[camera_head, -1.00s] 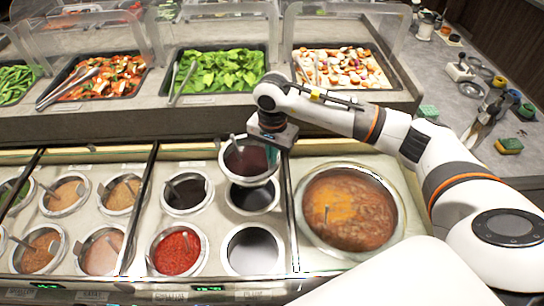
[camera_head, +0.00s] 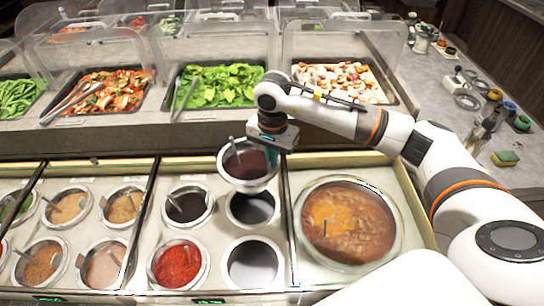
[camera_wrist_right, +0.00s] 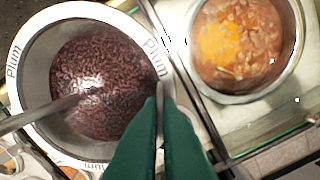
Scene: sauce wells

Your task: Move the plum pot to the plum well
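The plum pot (camera_head: 246,164) is a metal pot of dark purple-brown sauce with a spoon in it. In the right wrist view its rim (camera_wrist_right: 38,40) reads "Plum". My right gripper (camera_wrist_right: 165,100), with green fingers, is shut on the rim at the pot's right side. The pot hangs above the counter, just behind and partly over the upper empty well (camera_head: 253,208). A second empty well (camera_head: 253,264) lies in front of that one. My left gripper is not in view.
Left of the empty wells sit a dark sauce pot (camera_head: 189,207) and a red sauce pot (camera_head: 178,265). A large stew pot (camera_head: 347,225) stands to the right. Behind are food trays such as the greens (camera_head: 220,87) under clear guards.

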